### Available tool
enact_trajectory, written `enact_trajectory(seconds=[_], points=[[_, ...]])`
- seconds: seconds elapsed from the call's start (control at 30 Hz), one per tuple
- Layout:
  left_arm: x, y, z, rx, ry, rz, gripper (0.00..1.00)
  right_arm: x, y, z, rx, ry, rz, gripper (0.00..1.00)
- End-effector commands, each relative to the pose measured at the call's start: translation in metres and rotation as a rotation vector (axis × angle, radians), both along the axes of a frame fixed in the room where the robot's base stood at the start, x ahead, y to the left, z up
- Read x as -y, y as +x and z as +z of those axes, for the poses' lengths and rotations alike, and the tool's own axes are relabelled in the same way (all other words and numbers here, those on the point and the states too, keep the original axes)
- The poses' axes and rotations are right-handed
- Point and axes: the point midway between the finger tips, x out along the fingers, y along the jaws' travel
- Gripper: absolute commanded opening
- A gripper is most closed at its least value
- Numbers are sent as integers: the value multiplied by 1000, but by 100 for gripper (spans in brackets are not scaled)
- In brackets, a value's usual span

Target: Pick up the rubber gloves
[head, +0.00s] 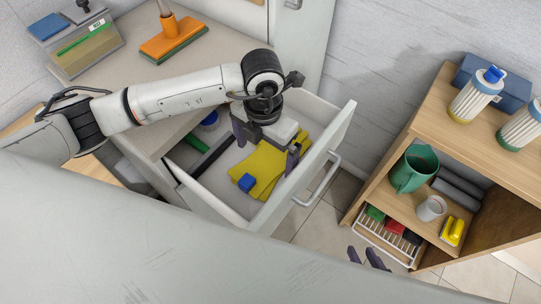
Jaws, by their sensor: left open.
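The yellow rubber gloves (259,166) lie flat in the open white drawer, near its front. My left gripper (266,146) is over the drawer, pointing down, with its dark fingers apart on either side of the gloves' upper part. Nothing shows between its fingers except the gloves below; I cannot tell whether the fingers touch them. The gripper's body hides part of the gloves' far end. Only the dark fingertips of my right gripper (368,258) show at the bottom, over the floor and away from the drawer.
The drawer (232,210) also holds a green-black item and a dark round item. Its raised front wall and handle (318,183) stand close by. A wooden shelf (452,105) with a green pitcher (413,169) stands right.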

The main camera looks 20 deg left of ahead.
Motion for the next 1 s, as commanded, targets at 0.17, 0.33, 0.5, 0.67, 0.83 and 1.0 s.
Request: enact_trajectory(seconds=[0.17,0.33,0.5,0.67,0.83,1.0], points=[[0,0,-17,0,0,0,100,0,0,0,0,0,0,28],[0,0,-18,2,-2,-1,100,0,0,0,0,0,0,28],[0,0,-18,2,-2,0,81,0,0,0,0,0,0,28],[0,0,-17,2,-2,0,66,0,0,0,0,-1,1,28],[0,0,-17,2,-2,0,66,0,0,0,0,-1,1,28],[1,1,-8,2,-3,0,66,0,0,0,1,0,1,28]])
